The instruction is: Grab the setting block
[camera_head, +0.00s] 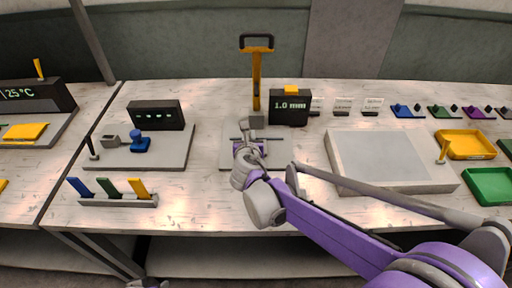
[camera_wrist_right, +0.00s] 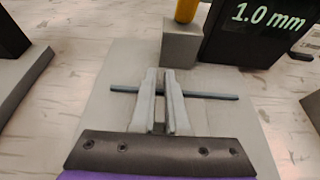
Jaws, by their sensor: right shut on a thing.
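My right gripper (camera_head: 247,142) reaches over the grey plate at the middle of the table. In the right wrist view its fingers (camera_wrist_right: 163,85) are close together, shut on a thin blue-grey bar (camera_wrist_right: 215,96) that sticks out on both sides. The bar lies level, low over the grey plate (camera_wrist_right: 110,125); I cannot tell whether it touches it. A grey block (camera_wrist_right: 181,45) under a yellow post (camera_head: 256,82) stands just beyond the fingers, apart from them. I cannot tell which piece is the setting block. A grey bit of my left gripper (camera_head: 147,284) shows at the bottom edge.
A black display reading 1.0 mm (camera_head: 289,107) stands right of the post. A large pale slab (camera_head: 380,160) lies to the right, with yellow (camera_head: 466,156) and green (camera_head: 490,201) trays beyond. A rack with coloured tabs (camera_head: 118,201) stands front left.

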